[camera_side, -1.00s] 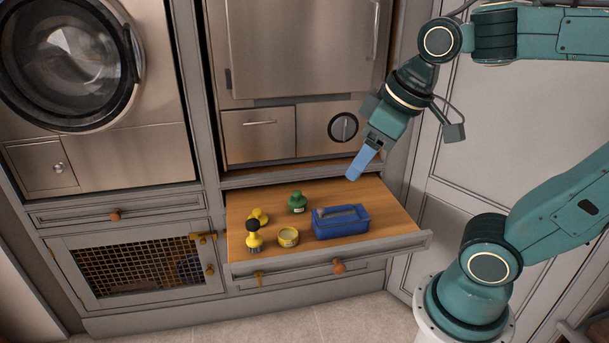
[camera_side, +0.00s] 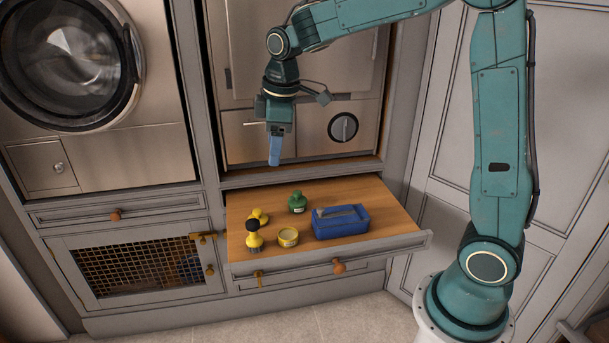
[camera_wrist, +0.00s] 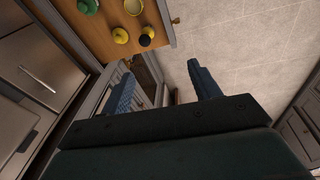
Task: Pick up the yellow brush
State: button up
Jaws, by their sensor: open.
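A yellow tin (camera_side: 288,237) stands just right of the brush. A small yellow item (camera_side: 260,216) lies behind it. The shelf's right end (camera_side: 392,222) is bare.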

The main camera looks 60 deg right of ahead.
jog(key=w+d+f+n+g, duration=0.1)
jog(key=w+d+f+n, duration=0.1)
jog(key=w+f, duration=0.4)
jog(key=n+g, duration=0.1)
jog(key=n, duration=0.2)
send_over(253, 221)
notch_tip(253, 221, down, 10)
jog(key=shift+w+d+r, duration=0.1)
jog(key=shift+w+r, duration=0.05)
jog(key=shift+f, duration=4.3)
jog(key=shift+f, duration=2.6)
jog(key=c, duration=1.1)
